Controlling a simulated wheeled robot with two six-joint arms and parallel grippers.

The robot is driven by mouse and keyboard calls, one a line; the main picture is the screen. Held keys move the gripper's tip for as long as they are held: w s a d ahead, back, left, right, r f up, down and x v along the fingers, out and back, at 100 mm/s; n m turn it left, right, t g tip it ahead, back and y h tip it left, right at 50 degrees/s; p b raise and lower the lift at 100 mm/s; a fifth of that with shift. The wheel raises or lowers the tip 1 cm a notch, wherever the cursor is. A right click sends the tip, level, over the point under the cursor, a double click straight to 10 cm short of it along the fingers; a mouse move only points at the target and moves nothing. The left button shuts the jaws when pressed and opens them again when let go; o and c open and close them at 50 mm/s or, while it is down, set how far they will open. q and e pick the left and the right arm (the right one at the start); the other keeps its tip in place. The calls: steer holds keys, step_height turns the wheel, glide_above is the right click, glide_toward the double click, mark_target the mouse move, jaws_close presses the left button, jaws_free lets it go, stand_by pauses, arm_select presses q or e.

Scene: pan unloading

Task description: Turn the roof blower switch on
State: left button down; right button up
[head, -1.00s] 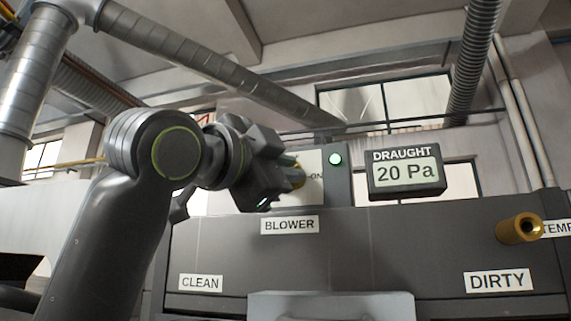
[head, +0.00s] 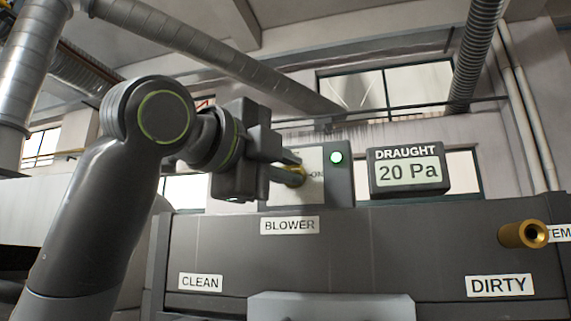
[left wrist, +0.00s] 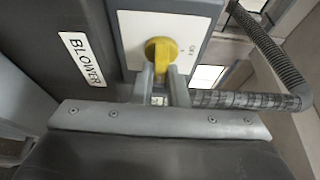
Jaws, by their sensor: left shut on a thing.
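The blower switch is a yellow knob (head: 298,177) on a pale plate (head: 309,160) on a grey box, above the BLOWER label (head: 290,225). A green lamp (head: 336,157) on the box looks lit. My left gripper (head: 292,172) reaches in from the left, its fingers shut on the near end of the knob. In the left wrist view the two fingers (left wrist: 162,76) flank the knob's lower end. The arm hides part of the plate and its other lettering. My right gripper is not in view.
A draught display (head: 408,173) reading 20 Pa stands right of the switch box. A brass fitting (head: 522,234) sticks out at the right. CLEAN (head: 200,283) and DIRTY (head: 499,285) labels are on the dark front. Ducts run overhead.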

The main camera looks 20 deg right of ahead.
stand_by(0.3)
arm_select(q)
steer(key=c, duration=1.4)
jaws_free()
steer(key=shift+c, duration=0.2)
steer(key=b+v, duration=0.7)
steer(key=v, duration=1)
steer(key=shift+a, duration=0.2)
steer(key=shift+s, duration=0.1)
